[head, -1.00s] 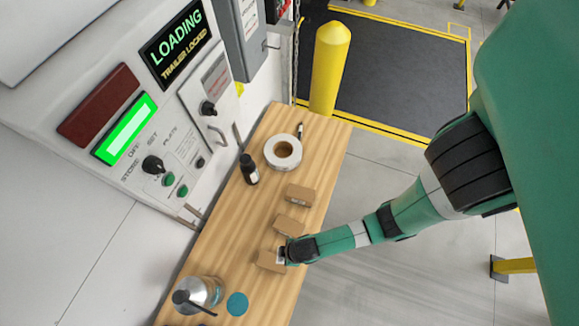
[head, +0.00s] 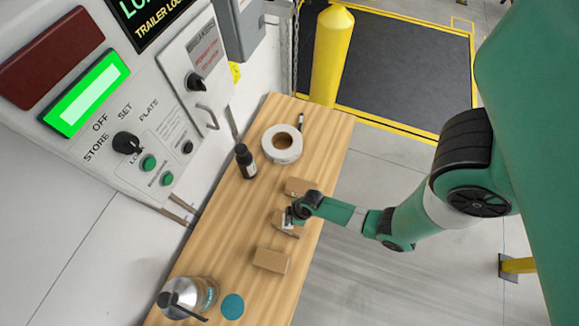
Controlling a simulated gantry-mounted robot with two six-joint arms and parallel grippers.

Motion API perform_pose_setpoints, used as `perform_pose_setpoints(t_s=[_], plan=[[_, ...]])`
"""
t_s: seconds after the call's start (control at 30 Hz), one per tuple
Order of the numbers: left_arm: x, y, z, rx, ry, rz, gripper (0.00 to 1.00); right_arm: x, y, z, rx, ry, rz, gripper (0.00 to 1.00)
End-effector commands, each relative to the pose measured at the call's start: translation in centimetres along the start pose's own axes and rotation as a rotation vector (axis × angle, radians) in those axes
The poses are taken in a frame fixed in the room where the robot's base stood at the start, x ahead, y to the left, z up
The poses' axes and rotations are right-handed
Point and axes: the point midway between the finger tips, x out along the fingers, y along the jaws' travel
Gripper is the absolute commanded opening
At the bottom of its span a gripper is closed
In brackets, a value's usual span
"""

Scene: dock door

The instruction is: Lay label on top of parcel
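Three small brown cardboard parcels stand in a row on the wooden bench: a far one (head: 299,185), a middle one (head: 279,220) and a near one (head: 271,261). My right gripper (head: 289,217) is at the middle parcel, over its top right part and hiding some of it. A small whitish patch shows at the fingertips; I cannot tell whether it is a label or part of the gripper. Whether the fingers are open or shut is too small to tell. A white roll (head: 282,156), perhaps of labels, lies farther back. My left gripper is out of view.
The wooden bench (head: 235,225) also holds a dark bottle (head: 246,161), a metal spray bottle (head: 187,296), a blue disc (head: 232,307) and a marker (head: 300,121). A control panel (head: 130,120) borders the bench's left side. A yellow post (head: 328,60) stands behind.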

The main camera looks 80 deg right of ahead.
Motion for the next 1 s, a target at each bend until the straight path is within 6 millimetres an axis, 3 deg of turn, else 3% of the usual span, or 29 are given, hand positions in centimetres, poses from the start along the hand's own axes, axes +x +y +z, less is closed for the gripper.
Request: perform_pose_setpoints(t_s=[0.13, 0.33, 0.73, 0.9, 1.0], plan=[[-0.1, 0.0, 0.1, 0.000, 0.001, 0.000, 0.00, 0.3, 0.3, 0.1, 0.000, 0.001, 0.000, 0.00], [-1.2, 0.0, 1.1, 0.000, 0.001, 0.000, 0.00, 3.4, 0.6, 1.1, -0.001, 0.000, -0.001, 0.00], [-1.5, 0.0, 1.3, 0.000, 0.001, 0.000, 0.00, 3.9, 0.6, 1.3, -0.001, 0.001, 0.000, 0.00], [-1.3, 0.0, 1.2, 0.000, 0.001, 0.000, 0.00, 3.7, 0.6, 1.2, -0.001, 0.001, 0.000, 0.33], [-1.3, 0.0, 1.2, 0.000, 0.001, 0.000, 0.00, 3.7, 0.6, 1.2, -0.001, 0.001, 0.000, 0.33]])
